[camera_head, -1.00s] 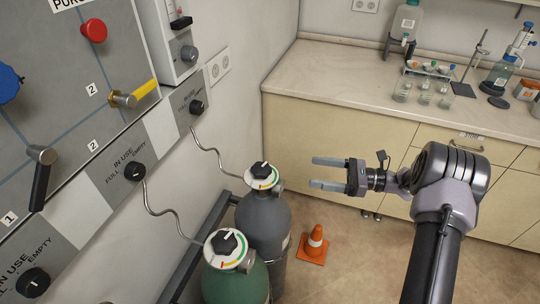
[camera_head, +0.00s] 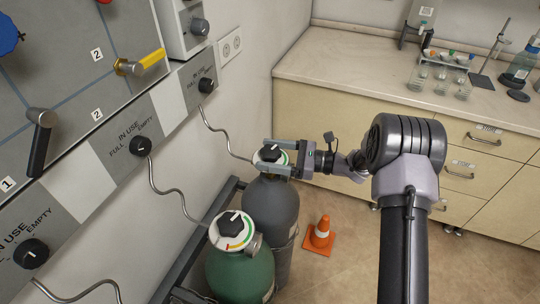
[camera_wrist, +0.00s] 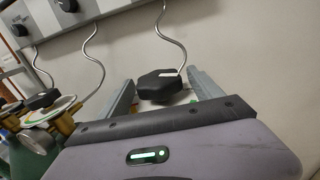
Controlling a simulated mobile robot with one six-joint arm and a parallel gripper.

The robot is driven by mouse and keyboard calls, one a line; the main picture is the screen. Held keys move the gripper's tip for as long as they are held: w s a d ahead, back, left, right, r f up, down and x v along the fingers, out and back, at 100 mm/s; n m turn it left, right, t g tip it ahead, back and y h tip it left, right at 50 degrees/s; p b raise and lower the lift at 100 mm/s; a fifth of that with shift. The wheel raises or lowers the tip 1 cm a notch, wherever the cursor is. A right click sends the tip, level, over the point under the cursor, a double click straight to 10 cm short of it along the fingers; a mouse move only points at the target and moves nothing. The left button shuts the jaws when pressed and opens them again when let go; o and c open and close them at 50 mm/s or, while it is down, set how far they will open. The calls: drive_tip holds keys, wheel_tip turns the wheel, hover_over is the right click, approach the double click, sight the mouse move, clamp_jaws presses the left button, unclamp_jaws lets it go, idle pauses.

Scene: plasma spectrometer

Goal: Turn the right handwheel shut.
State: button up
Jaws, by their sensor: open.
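The right handwheel (camera_head: 271,152) is a black knob with a white pointer line, on top of the grey gas cylinder (camera_head: 271,205). A white disc with coloured marks shows around its base. My gripper (camera_head: 262,155) is open, one finger on either side of the handwheel. In the wrist view the handwheel (camera_wrist: 160,84) lies between the two grey fingers, with gaps visible, so it does not look gripped. The left handwheel (camera_head: 231,223) sits on the green cylinder (camera_head: 240,272), nearer the camera.
A wall panel (camera_head: 85,80) with levers and black selector knobs is at left. Curved metal tubes run from it toward the cylinders. An orange cone (camera_head: 321,233) stands on the floor right of the grey cylinder. A counter (camera_head: 385,75) with labware is behind.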

drive_tip(key=c, duration=1.4)
drive_tip(key=shift+o, duration=0.2)
drive_tip(key=shift+t, duration=0.3)
drive_tip(key=m+t+b, duration=0.1)
drive_tip(key=t, duration=0.1)
drive_tip(key=m+t+h+b, duration=0.1)
drive_tip(key=m+t+b, duration=0.1)
drive_tip(key=shift+f, duration=0.2)
drive_tip(key=m+t+h+b, duration=0.2)
drive_tip(key=t, duration=0.1)
drive_tip(key=shift+m, duration=0.4)
drive_tip(key=m+t+h+b, duration=0.1)
drive_tip(key=m+t+h, duration=0.3)
drive_tip(key=t+h, duration=0.1)
drive_tip(key=shift+r+h, duration=0.15)
drive_tip(key=shift+h, duration=0.25)
drive_tip(key=shift+m+t+h, duration=0.55)
drive_tip(key=shift+m+h, duration=0.5)
drive_tip(key=shift+h, duration=0.35)
drive_tip(key=shift+m+t+h, duration=0.55)
drive_tip(key=shift+m+h, duration=0.5)
drive_tip(key=shift+h, duration=0.35)
drive_tip(key=shift+w+d+r+h, duration=0.1)
drive_tip(key=shift+h, duration=0.2)
